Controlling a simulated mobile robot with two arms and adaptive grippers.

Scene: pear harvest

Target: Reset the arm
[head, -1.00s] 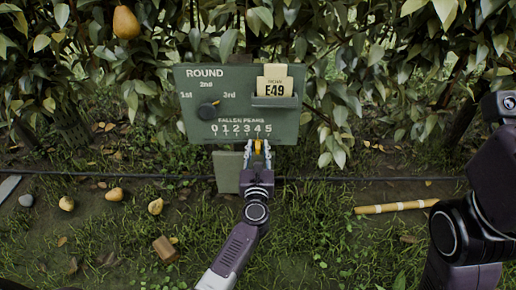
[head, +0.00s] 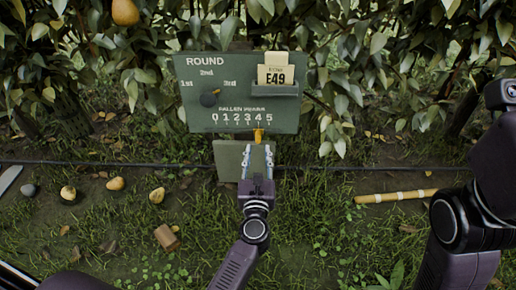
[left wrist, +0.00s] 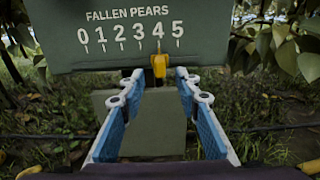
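The green board (head: 190,120) stands in front of the hedge. Its FALLEN PEARS scale runs 0 to 5, and the yellow slider (head: 258,135) sits at 4. The slider also shows in the left wrist view (left wrist: 159,64). A dark round knob (head: 209,98) under ROUND has its pointer toward the 3rd side. My left gripper (head: 258,160) is open and empty, just below and in front of the slider. The left wrist view shows its two fingers (left wrist: 160,90) apart, with nothing between them. My right gripper is out of view.
A dark hose (head: 330,168) crosses behind. A pear (head: 125,12) hangs at upper left. My right arm fills the right edge.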

